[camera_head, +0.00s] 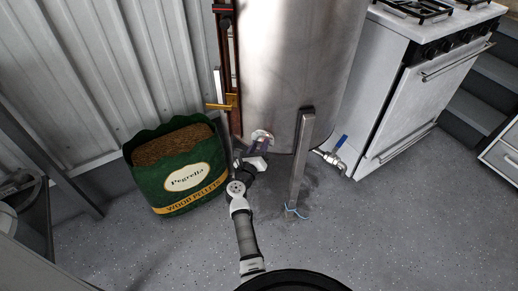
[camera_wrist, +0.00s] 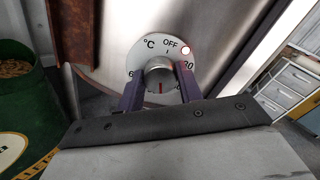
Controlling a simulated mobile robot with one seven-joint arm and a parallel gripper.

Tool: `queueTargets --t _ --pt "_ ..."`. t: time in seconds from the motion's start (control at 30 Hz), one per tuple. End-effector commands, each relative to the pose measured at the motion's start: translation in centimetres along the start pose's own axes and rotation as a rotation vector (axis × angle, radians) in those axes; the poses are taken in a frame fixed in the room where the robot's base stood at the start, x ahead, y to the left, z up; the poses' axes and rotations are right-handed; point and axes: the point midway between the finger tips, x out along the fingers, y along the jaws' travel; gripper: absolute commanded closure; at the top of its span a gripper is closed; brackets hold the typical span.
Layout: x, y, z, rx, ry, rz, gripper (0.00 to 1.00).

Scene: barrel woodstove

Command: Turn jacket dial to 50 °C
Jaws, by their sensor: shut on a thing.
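In the wrist view "OFF" is at the top, 30 at the right, and part of a 60 shows at the left. A red mark on the knob points down, toward the lower part of the scale, where the number is hidden. My gripper (camera_wrist: 160,82) is shut on the knob, one purple finger on each side. In the head view my gripper (camera_head: 259,146) is at the tank's lower front and largely covers the dial.
A metal leg (camera_head: 301,155) stands right of my gripper, with a blue-handled valve (camera_head: 340,146) beyond. A green wood pellet bag (camera_head: 180,170) stands left. A white stove (camera_head: 415,85) is at the right. Front floor is clear.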

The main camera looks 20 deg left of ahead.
Motion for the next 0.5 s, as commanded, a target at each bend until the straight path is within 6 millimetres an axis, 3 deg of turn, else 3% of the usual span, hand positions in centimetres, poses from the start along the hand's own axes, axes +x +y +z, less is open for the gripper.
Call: queueTargets --t 0.5 --pt "-0.07 0.08 -0.18 0.31 0.001 0.001 0.87"
